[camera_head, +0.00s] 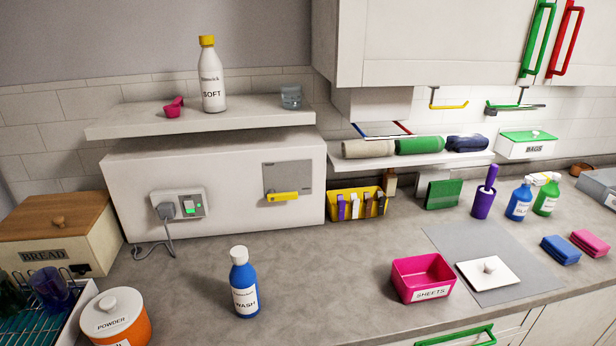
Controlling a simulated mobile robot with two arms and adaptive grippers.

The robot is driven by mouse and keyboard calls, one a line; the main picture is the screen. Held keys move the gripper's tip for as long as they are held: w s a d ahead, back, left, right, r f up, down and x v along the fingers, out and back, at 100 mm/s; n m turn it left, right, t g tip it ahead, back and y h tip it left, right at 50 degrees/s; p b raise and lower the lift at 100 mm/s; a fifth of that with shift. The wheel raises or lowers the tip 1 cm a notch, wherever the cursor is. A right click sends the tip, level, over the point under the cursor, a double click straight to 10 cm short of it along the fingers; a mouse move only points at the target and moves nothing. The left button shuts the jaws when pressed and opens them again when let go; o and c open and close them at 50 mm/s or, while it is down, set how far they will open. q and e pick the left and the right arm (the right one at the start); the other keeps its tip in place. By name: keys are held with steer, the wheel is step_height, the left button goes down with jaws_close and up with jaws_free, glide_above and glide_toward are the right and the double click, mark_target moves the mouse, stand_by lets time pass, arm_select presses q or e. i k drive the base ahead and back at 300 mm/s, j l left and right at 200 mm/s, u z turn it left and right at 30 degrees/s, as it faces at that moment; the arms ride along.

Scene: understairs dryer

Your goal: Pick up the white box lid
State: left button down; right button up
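A white square lid with a round knob (492,281) lies flat, knob up, on a grey mat (455,240) at the right of the worktop. Just left of it stands an open pink box labelled SHEETS (424,276), with no lid on it. The lid and the box are close together, with a small gap between them. Neither of my grippers is in view.
Blue (561,250) and pink sponges (590,243) lie right of the mat. A purple brush holder (483,203) stands behind. The worktop between bottle and pink box is clear.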

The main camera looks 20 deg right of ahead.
mark_target(488, 273)
steer(key=z, duration=1.65)
steer(key=l+u, duration=0.25)
steer(key=l, duration=0.6)
steer(key=k+l+u, duration=0.25)
steer(key=l, duration=0.6)
steer(key=i+l+u, duration=0.3)
steer(key=l, duration=0.35)
steer(key=i+l+u, duration=0.15)
steer(key=l+u, duration=0.15)
steer(key=l, duration=0.35)
steer(key=i+l+u, duration=0.1)
steer(key=l+u, duration=0.2)
steer(key=l, duration=0.4)
steer(key=l+u, duration=0.3)
steer(key=l, duration=0.45)
